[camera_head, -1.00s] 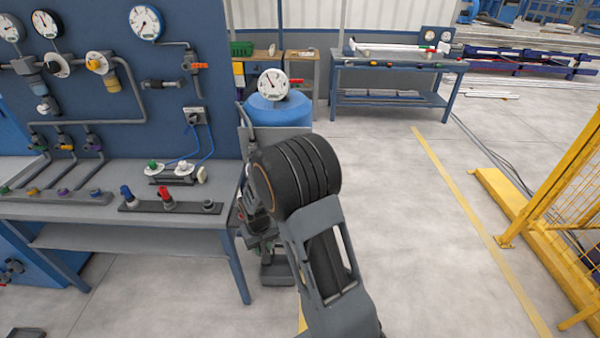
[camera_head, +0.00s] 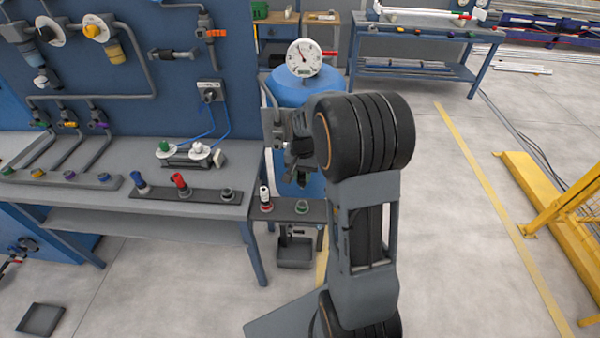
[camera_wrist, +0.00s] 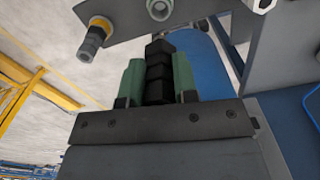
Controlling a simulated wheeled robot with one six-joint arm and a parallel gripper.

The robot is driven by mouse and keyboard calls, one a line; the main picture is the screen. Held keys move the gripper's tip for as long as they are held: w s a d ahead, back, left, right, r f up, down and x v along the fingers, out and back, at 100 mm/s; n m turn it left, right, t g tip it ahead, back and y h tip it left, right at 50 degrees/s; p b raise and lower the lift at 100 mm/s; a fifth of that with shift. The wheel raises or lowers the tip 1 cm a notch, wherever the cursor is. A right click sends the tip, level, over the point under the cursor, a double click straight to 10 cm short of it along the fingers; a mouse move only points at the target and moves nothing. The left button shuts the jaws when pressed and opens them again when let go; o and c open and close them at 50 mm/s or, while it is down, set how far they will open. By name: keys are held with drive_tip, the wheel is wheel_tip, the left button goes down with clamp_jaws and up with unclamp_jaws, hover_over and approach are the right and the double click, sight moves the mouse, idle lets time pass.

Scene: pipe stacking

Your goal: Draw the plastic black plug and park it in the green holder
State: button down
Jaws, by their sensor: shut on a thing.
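My gripper (camera_wrist: 157,80) has two green fingers shut on the black plug (camera_wrist: 159,72), a ribbed dark piece standing between them in the wrist view. In the head view my wrist and arm hide most of the gripper, beside the blue tank. A green ring holder (camera_head: 302,207) shows on a small low stand (camera_head: 284,213), below the gripper. In the wrist view, a grey plate (camera_wrist: 122,18) beyond the fingers carries a yellow-ringed fitting (camera_wrist: 95,36) and a pale green-ringed fitting (camera_wrist: 160,8). The plug looks clear of both fittings.
The blue tank (camera_head: 290,91) with a gauge (camera_head: 304,58) is behind my wrist. The workbench (camera_head: 110,205) is at left. Open floor (camera_head: 450,230) lies right, before a yellow barrier (camera_head: 560,215).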

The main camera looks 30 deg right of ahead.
sight(302, 188)
drive_tip(key=shift+f+b, duration=2.6)
drive_tip(key=shift+f, duration=1.2)
drive_tip(key=shift+f+b, duration=1.1)
drive_tip(key=shift+f, duration=0.5)
drive_tip(key=c, duration=0.8)
unclamp_jaws()
drive_tip(key=shift+r, duration=0.1)
